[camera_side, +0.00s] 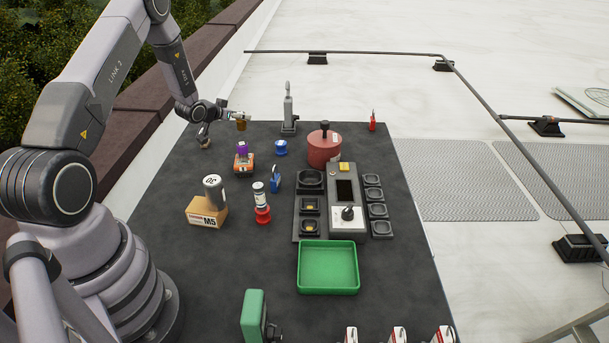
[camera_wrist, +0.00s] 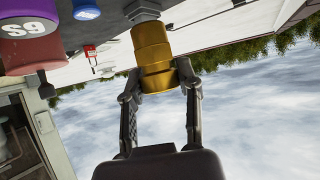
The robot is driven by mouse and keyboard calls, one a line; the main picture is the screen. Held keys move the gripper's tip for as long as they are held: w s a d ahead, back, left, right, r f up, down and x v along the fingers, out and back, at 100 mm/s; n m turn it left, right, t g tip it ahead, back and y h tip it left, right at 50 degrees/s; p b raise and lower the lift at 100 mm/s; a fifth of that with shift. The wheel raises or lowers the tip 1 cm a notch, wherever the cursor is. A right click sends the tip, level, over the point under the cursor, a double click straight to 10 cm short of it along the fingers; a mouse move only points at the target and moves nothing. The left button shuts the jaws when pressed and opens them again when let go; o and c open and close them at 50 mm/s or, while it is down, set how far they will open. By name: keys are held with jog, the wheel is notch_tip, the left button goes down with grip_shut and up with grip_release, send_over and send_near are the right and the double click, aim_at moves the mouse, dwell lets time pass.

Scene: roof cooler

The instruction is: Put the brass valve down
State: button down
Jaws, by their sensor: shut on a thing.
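The brass valve (camera_wrist: 153,55) is a gold stepped cylinder with a grey hex end (camera_wrist: 143,14) in the wrist view. My gripper (camera_wrist: 160,90) is shut on its brass body, one finger on each side. The wrist picture appears inverted, with the sky low in it. In the side view my gripper (camera_side: 228,115) is at the far left part of the dark work surface, with the small brass valve (camera_side: 241,125) at its tip. I cannot tell whether the valve touches the surface.
A green tray (camera_side: 328,268) is at the front.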

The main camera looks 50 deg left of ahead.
jog(key=w+a+f, duration=0.1)
jog(key=f, duration=0.1)
jog(key=w+a+f, duration=0.1)
jog(key=w+f, duration=0.1)
jog(key=w+a+f, duration=0.1)
jog(key=w+f, duration=0.1)
jog(key=shift+w+a+f, duration=0.1)
jog(key=shift+f, duration=0.8)
jog(key=shift+w+a+f, duration=0.1)
jog(key=shift+f, duration=0.8)
jog(key=shift+f, duration=0.1)
jog(key=c, duration=0.7)
grip_release()
jog(key=shift+c, duration=0.2)
